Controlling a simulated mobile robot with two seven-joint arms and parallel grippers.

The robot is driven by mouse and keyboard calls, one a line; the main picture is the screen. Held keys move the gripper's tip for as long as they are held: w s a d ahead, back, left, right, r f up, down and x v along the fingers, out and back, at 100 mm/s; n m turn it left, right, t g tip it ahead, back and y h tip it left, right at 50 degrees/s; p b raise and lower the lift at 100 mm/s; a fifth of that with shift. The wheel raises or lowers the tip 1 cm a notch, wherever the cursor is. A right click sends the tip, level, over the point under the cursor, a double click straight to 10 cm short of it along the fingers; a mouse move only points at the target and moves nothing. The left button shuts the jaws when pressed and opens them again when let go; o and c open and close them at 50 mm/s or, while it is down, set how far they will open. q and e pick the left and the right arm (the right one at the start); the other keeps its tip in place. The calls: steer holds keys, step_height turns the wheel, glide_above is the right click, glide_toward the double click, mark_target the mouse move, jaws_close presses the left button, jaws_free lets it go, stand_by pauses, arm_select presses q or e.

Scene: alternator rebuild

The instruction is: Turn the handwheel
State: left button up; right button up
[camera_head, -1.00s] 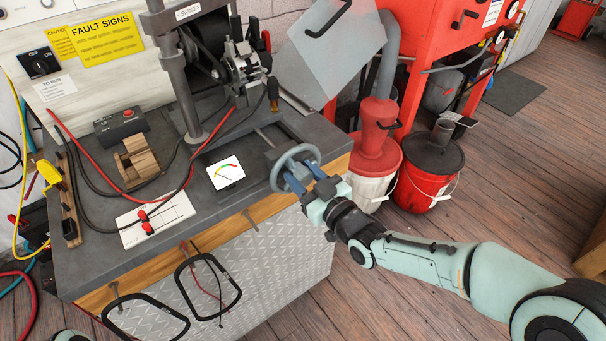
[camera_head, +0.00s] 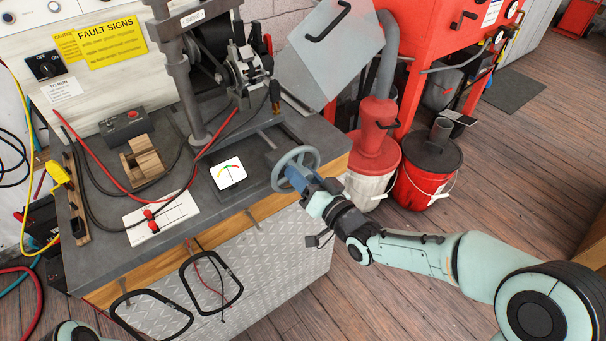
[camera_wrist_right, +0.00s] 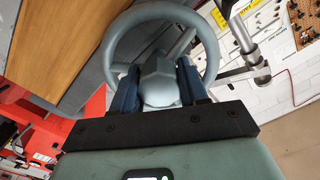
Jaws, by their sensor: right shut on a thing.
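The grey handwheel (camera_head: 281,162) stands at the front right corner of the workbench, with a round rim and a hub. It also shows in the right wrist view (camera_wrist_right: 112,52), large and close. My right gripper (camera_head: 297,178) is at the wheel, its blue fingers shut on the hub. In the right wrist view the two fingers (camera_wrist_right: 158,85) sit on either side of the grey hub (camera_wrist_right: 160,70). The fingers hide part of the hub in the head view. My left gripper is not in view; only a bit of my left arm shows at the bottom left.
A gauge (camera_head: 228,173) with a coloured scale lies left of the wheel. The test stand's column (camera_head: 181,85) rises behind. Cables and a wooden block (camera_head: 145,160) lie on the bench. Open floor lies to the right.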

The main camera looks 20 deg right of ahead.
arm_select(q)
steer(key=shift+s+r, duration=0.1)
arm_select(e)
steer(key=shift+w+d+r+m, duration=0.1)
steer(key=shift+d+r+m, duration=0.05)
steer(key=shift+r+m, duration=0.2)
steer(key=o, duration=0.8)
steer(key=shift+o, duration=1.3)
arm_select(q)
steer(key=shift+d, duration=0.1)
arm_select(e)
steer(key=shift+f, duration=0.15)
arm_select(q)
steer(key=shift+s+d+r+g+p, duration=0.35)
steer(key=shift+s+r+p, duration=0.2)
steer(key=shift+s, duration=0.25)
arm_select(e)
steer(key=v, duration=1.3)
steer(key=shift+s, duration=0.25)
